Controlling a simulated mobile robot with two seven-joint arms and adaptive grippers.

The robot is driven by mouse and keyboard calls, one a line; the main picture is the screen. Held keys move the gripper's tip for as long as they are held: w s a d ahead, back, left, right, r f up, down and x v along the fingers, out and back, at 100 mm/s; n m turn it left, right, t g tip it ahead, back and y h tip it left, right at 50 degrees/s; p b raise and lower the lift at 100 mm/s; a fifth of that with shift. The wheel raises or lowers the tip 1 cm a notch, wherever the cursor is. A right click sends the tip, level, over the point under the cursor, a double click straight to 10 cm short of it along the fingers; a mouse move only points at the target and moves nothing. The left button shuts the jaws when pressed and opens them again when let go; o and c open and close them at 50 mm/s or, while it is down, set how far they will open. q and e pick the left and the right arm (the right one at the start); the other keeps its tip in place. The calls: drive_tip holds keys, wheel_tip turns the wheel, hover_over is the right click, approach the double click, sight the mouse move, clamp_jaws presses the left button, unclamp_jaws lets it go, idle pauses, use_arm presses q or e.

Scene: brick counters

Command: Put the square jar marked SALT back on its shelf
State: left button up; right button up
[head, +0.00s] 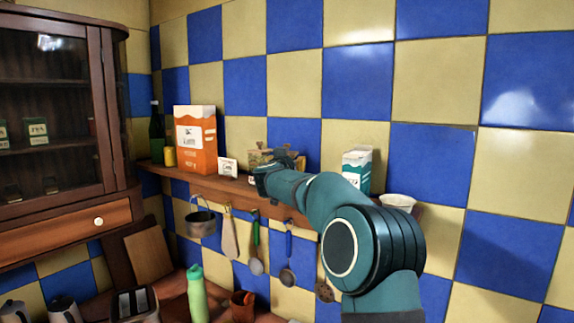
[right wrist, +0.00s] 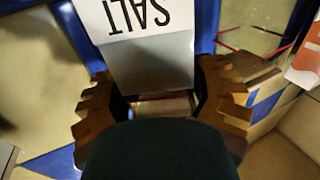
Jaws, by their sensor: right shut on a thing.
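The square jar marked SALT (right wrist: 150,65) is grey-white, with its black lettering upside down in the right wrist view. It sits between the two brown toothed fingers of my right gripper (right wrist: 160,104), which is shut on it. In the head view my right gripper (head: 274,157) is at the wooden wall shelf (head: 245,188), right of the orange carton. The arm and gripper hide most of the jar there, and I cannot tell whether it touches the shelf. My left gripper is not in view.
On the shelf stand a dark bottle (head: 156,135), a yellow jar (head: 170,157), the orange carton (head: 196,140), a small white box (head: 228,167), a teal-white carton (head: 357,168) and a white bowl (head: 398,201). Utensils hang below. A glass-fronted cabinet (head: 50,110) stands left.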

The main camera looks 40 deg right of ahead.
drive_tip(key=o, duration=1.4)
drive_tip(key=shift+r, duration=0.1)
drive_tip(key=b+v, duration=0.1)
drive_tip(key=v, duration=1.1)
drive_tip(key=shift+b, duration=0.4)
drive_tip(key=shift+s, duration=0.1)
